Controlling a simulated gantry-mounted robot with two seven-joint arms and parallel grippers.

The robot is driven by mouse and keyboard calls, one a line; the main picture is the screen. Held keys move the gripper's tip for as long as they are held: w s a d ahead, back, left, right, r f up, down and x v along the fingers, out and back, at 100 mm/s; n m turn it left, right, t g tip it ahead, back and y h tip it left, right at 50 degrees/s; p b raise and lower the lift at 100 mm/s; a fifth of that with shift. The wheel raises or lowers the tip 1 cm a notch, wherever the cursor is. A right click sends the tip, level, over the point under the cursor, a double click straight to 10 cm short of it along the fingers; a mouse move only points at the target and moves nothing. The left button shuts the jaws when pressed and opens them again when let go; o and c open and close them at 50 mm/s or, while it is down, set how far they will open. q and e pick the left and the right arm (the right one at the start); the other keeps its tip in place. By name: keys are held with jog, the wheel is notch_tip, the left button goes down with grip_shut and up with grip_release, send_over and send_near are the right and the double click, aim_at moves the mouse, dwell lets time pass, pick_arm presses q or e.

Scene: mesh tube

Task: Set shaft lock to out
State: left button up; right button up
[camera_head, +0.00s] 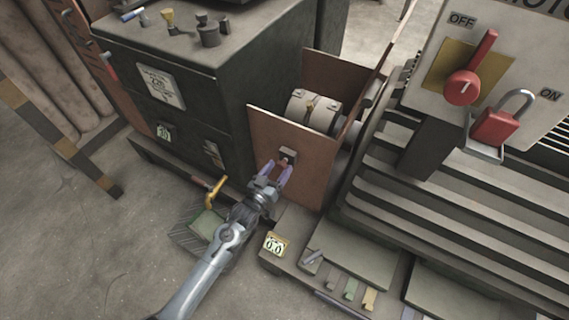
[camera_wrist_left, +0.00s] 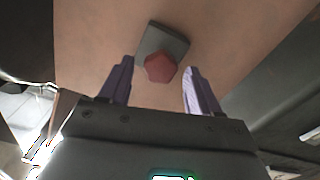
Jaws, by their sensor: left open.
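A small red hexagonal knob (camera_wrist_left: 159,68) sits on a grey block (camera_wrist_left: 172,42) on a brown panel (camera_wrist_left: 95,30). I take this knob to be the shaft lock. In the head view the grey block (camera_head: 288,153) is on the front of the brown panel (camera_head: 262,128), with the knob largely hidden by the fingers. My left gripper (camera_head: 276,171) is open in front of the panel. In the left wrist view its purple fingers (camera_wrist_left: 159,88) stand on either side of the knob, with a gap on both sides. My right gripper is not in view.
A shaft coupling (camera_head: 312,110) lies behind the panel. A dark cabinet (camera_head: 180,90) stands at left. At right is a switch box with a red lever (camera_head: 470,75) and red padlock (camera_head: 495,125). A yellow handle (camera_head: 216,188) is left of my gripper. The floor at lower left is clear.

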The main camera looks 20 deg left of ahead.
aim_at(285, 160)
pick_arm(q)
jog(key=w, duration=0.1)
jog(key=w+b, duration=0.1)
jog(key=w, duration=0.1)
jog(key=w+b, duration=0.1)
jog(key=shift+w+d, duration=0.4)
